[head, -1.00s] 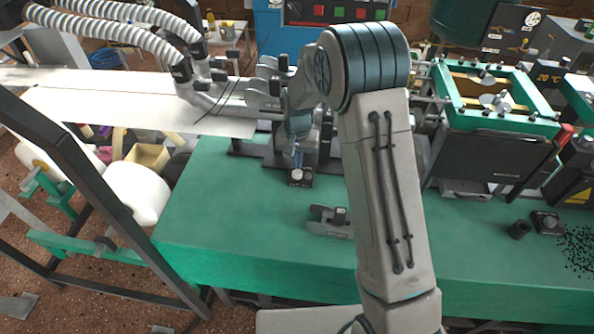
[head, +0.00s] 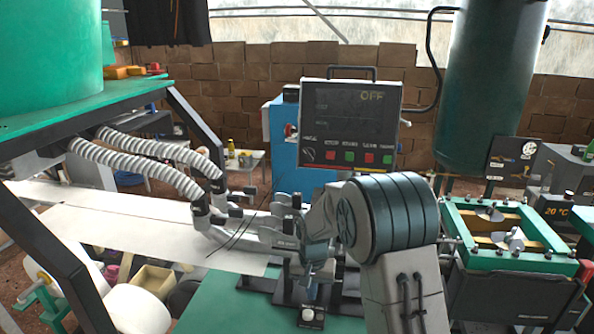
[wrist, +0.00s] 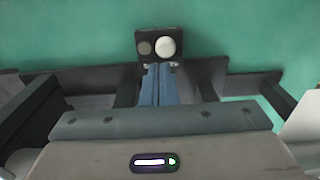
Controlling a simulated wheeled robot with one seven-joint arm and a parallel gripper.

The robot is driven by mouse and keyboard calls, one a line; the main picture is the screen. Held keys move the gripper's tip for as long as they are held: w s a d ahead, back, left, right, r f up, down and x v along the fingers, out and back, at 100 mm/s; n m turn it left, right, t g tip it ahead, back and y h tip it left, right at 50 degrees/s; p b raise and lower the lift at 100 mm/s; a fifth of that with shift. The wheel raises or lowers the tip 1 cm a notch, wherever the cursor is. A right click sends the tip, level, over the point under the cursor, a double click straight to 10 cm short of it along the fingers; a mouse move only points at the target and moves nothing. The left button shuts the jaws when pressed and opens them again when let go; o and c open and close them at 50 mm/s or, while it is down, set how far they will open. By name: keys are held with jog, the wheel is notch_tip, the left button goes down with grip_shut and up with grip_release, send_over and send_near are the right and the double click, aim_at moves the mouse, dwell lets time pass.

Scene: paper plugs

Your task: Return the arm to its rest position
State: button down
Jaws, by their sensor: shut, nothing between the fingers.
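My arm folds over the green table (head: 225,305) in the middle of the head view, its elbow high and its forearm pointing down and away. My gripper (head: 311,290) is partly hidden by my own arm there. In the wrist view its two blue-grey fingers (wrist: 158,68) lie together, shut and empty. Just beyond the fingertips in that view is a small black block with a white button (wrist: 165,46) and a greyer round one. The same block (head: 311,318) shows at the bottom of the head view. I cannot tell whether the fingertips touch it.
A machine with ribbed hoses (head: 150,148) and a white sheet (head: 130,228) stands left of my gripper. A control panel (head: 352,122) reading OFF is behind the arm. A green-framed press (head: 505,262) stands close on the right. Dark metal bars flank the gripper.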

jog(key=s+d+r, duration=0.4)
jog(key=s+r, duration=0.1)
jog(key=r, duration=0.3)
jog(key=s+d+r+t, duration=0.1)
jog(key=s+d+r, duration=0.1)
jog(key=s, duration=0.5)
jog(key=s+d+r+n+t, duration=0.1)
jog(key=s+r, duration=0.3)
jog(key=s, duration=0.4)
jog(key=s+d+r+n+t, duration=0.1)
jog(key=s+d+r, duration=0.2)
jog(key=s, duration=0.4)
jog(key=shift+s+d, duration=0.25)
jog(key=shift+d, duration=0.1)
